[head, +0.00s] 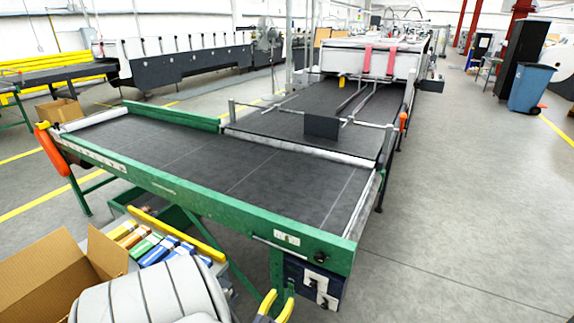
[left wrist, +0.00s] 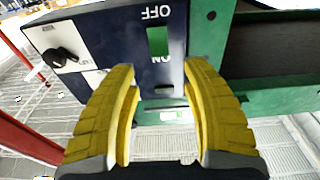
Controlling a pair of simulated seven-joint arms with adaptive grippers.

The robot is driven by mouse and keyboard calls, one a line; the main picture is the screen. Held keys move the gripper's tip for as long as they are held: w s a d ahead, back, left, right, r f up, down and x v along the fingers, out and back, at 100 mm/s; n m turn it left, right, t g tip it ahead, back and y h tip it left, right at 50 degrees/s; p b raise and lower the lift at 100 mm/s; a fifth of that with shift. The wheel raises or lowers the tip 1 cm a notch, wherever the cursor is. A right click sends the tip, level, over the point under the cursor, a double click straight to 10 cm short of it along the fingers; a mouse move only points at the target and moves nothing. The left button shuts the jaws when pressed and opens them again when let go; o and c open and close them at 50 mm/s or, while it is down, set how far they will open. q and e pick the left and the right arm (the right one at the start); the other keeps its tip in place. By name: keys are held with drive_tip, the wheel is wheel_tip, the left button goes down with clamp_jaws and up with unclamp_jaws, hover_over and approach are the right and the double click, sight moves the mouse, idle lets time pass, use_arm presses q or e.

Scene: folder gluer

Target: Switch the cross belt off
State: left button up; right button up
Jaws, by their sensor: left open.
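The cross belt (head: 240,165) is a dark belt in a green frame across the front of the head view. A dark blue control box (head: 299,276) with white parts hangs under its near right corner. In the left wrist view the box's dark blue plate (left wrist: 105,35) carries OFF and ON lettering upside down, with a green rectangle (left wrist: 157,41) between the words. I cannot tell whether the rectangle is a switch part. My left gripper (head: 279,299) is open and empty beside the box; its yellow fingers (left wrist: 160,72) stand either side of the ON end. Contact is unclear.
A black knob (left wrist: 60,56) sits on a white panel of the box. An open cardboard box (head: 50,275) and several coloured packs (head: 150,245) lie at lower left. A second belt (head: 290,120) meets the cross belt behind. The floor (head: 470,220) at right is clear.

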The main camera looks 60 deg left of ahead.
use_arm(q)
drive_tip(key=shift+v, duration=2.85)
drive_tip(key=s+d+f+m+g+h, duration=0.1)
drive_tip(key=s+d+f+g+h, duration=0.2)
drive_tip(key=f, duration=0.4)
drive_tip(key=s+d+f+m+g+h, duration=0.1)
drive_tip(key=d+f+m+g, duration=0.1)
drive_tip(key=d+f, duration=0.3)
drive_tip(key=s+d+f+m+g+h, duration=0.1)
drive_tip(key=s+d+f+g+h, duration=0.15)
drive_tip(key=f, duration=0.55)
drive_tip(key=s+d+f+m+g+h, duration=0.1)
drive_tip(key=s+d+f+g, duration=0.3)
drive_tip(key=s+d, duration=0.4)
drive_tip(key=s+d+f+m+g+h, duration=0.1)
drive_tip(key=s+d+f+m+g, duration=0.3)
drive_tip(key=s+d, duration=0.5)
drive_tip(key=s+f, duration=0.1)
drive_tip(key=s, duration=0.4)
drive_tip(key=shift+s+d+f, duration=0.2)
drive_tip(key=shift+s+f, duration=0.2)
